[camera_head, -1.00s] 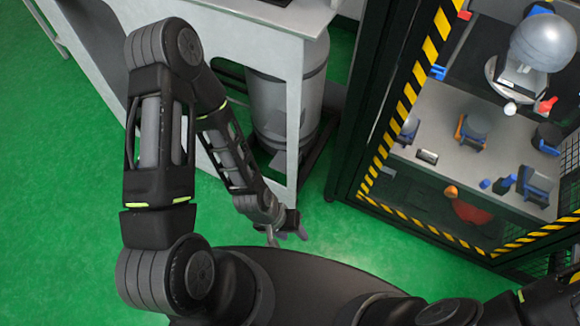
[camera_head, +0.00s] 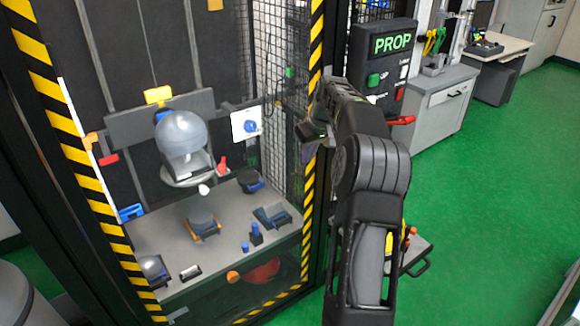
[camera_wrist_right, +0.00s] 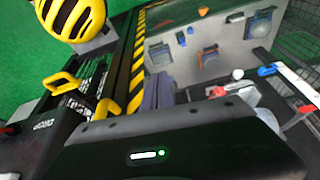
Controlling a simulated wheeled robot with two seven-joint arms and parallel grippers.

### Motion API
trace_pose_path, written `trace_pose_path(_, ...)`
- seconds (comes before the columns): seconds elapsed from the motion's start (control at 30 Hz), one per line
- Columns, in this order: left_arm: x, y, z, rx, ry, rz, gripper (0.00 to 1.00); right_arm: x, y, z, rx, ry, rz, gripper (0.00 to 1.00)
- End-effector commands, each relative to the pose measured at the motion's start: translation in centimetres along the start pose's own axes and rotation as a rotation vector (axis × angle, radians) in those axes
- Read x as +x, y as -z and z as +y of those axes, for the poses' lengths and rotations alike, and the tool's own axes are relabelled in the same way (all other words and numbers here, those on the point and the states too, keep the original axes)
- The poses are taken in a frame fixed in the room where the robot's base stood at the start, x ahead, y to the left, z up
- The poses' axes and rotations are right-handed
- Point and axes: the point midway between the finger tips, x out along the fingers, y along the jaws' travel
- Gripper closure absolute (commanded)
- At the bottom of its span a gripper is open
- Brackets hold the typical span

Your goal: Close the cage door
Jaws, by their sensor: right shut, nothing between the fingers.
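The cage (camera_head: 315,60) is a tall dark frame edged in yellow and black stripes, on the left of the head view. I can see through its front to the drop rig inside; I cannot tell whether a clear door panel covers it. My right gripper (camera_head: 312,132) is shut and empty, raised beside the cage's right striped post; I cannot tell whether it touches. In the right wrist view the shut fingers (camera_wrist_right: 158,92) are in front of the striped edge (camera_wrist_right: 138,55). My left gripper is out of view.
Inside the cage, a grey dome (camera_head: 185,135) stands above a grey base plate (camera_head: 165,235) with several small parts. A PROP control box (camera_head: 388,62) is right of the cage. A black-and-yellow helmet (camera_wrist_right: 75,15) shows in the right wrist view. Green floor (camera_head: 480,220) is clear at right.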

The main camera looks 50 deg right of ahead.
Motion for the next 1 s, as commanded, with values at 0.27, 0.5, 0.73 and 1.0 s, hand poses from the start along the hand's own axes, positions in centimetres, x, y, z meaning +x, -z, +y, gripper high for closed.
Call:
trace_pose_path(0.27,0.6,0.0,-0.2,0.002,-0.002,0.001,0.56,-4.3,-0.1,0.3,0.001,-0.003,0.000,1.00)
trace_pose_path(0.5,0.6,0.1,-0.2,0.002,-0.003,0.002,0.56,-4.9,-0.2,0.3,0.001,-0.002,-0.003,1.00)
trace_pose_path(0.73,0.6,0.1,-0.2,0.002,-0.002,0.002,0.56,-4.9,-0.2,0.4,0.002,-0.003,-0.003,1.00)
trace_pose_path(1.0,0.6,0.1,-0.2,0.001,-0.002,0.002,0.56,-4.8,-0.2,0.3,0.001,-0.002,-0.004,1.00)
